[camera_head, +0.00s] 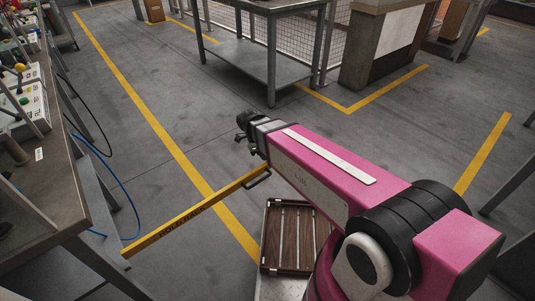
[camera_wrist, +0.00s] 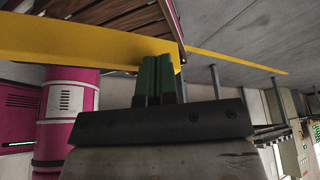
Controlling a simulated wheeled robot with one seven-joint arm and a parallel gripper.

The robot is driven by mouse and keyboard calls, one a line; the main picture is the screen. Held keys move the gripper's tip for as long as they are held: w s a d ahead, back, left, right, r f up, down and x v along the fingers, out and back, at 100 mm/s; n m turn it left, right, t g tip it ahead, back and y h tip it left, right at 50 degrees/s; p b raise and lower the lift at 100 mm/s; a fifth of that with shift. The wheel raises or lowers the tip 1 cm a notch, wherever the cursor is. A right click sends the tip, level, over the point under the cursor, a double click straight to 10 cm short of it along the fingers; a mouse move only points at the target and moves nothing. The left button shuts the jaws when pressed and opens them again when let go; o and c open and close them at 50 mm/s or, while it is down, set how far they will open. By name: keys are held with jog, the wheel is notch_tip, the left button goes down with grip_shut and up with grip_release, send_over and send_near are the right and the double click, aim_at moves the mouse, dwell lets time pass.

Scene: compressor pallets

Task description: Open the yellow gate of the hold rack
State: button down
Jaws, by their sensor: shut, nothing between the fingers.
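The yellow gate (camera_head: 165,231) is a long bar with dark lettering, running diagonally from the left bench toward the middle of the head view. A dark handle (camera_head: 258,181) sits near its right end. My gripper (camera_head: 254,148) is beside that end, small and partly hidden by its own wrist in the head view. In the wrist view, the green fingers of my gripper (camera_wrist: 158,62) are together, with nothing visible between them. Their tips overlap the edge of the yellow gate (camera_wrist: 75,42) in the picture; I cannot tell whether they touch. The handle is not clear in the wrist view.
A tray with dark wooden slats (camera_head: 289,214) lies below my arm. A cluttered bench (camera_head: 55,175) stands at left, with a blue hose (camera_head: 128,195) beside it. A grey table (camera_head: 262,66) stands at the back. Floor between is clear, with yellow lines.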

jog(key=shift+s+d, duration=0.3)
jog(key=shift+a+r, duration=0.1)
jog(key=s+v, duration=0.1)
jog(key=v, duration=0.9)
jog(key=w+d+f+n+y, duration=0.1)
jog(key=d+f+n, duration=0.1)
jog(key=d+n, duration=0.4)
jog(key=d+f+n+y, duration=0.2)
jog(key=d+n, duration=0.5)
jog(key=d, duration=0.7)
jog(key=w+d+f+n+y, duration=0.1)
jog(key=d+f+n, duration=0.3)
jog(key=d+n, duration=0.3)
jog(key=d, duration=0.3)
jog(key=shift+w+d+t, duration=0.3)
jog(key=shift+d+t, duration=0.05)
jog(key=shift+t, duration=0.05)
